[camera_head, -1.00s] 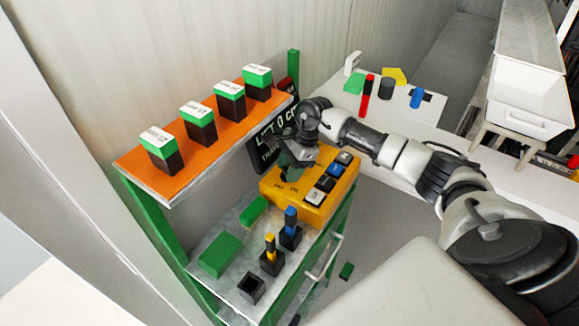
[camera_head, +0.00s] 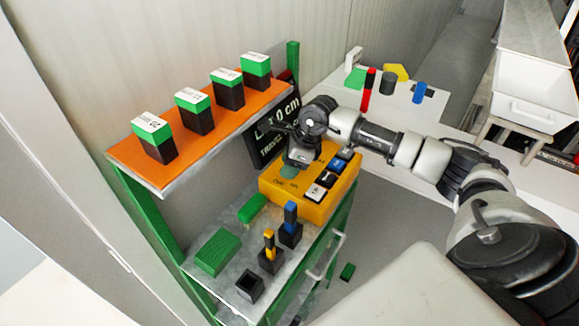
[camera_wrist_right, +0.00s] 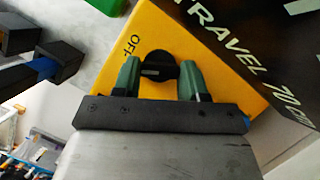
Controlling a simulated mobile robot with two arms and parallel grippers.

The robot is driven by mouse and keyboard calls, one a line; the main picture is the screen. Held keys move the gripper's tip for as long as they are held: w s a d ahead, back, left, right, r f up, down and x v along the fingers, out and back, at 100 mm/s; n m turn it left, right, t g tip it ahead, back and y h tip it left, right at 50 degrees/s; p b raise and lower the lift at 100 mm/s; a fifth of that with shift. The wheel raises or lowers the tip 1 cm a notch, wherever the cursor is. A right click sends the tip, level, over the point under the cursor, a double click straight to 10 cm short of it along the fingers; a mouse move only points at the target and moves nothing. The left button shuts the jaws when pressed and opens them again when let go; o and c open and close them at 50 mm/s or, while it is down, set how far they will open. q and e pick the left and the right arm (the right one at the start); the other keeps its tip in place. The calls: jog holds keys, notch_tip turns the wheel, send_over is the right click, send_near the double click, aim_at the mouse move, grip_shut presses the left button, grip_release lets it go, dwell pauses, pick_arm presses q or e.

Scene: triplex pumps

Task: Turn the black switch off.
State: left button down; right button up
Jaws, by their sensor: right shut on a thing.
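A yellow control box (camera_head: 306,208) sits on the lower shelf of the green rack in the head view. The black switch (camera_wrist_right: 158,66) is a round knob on the yellow box, seen in the wrist view with the word OFF printed to its left. My right gripper (camera_wrist_right: 160,75) has its green fingers on both sides of the knob and is shut on it. In the head view my right gripper (camera_head: 290,171) is at the left part of the box top and hides the knob. My left gripper is not in view.
Black, blue and white buttons (camera_head: 327,179) line the right side of the box. Blue and yellow switches in black holders (camera_head: 271,260) and green blocks (camera_head: 218,252) share the shelf. An orange shelf (camera_head: 140,168) with green-and-black blocks is above left. A black sign (camera_head: 272,133) stands behind.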

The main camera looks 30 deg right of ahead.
jog(key=m+t+h+b, duration=0.1)
jog(key=m+b, duration=0.1)
jog(key=m, duration=0.2)
jog(key=shift+a+m+h+b, duration=0.1)
jog(key=shift+m+h+b, duration=0.35)
jog(key=shift+m, duration=0.55)
jog(key=shift+r, duration=0.1)
jog(key=o, duration=0.6)
jog(key=shift+o, duration=0.2)
jog(key=shift+s, duration=0.1)
jog(key=b+v, duration=0.1)
jog(key=v, duration=0.6)
jog(key=shift+s+r+b, duration=0.15)
jog(key=shift+r+b, duration=0.05)
jog(key=shift+b, duration=0.15)
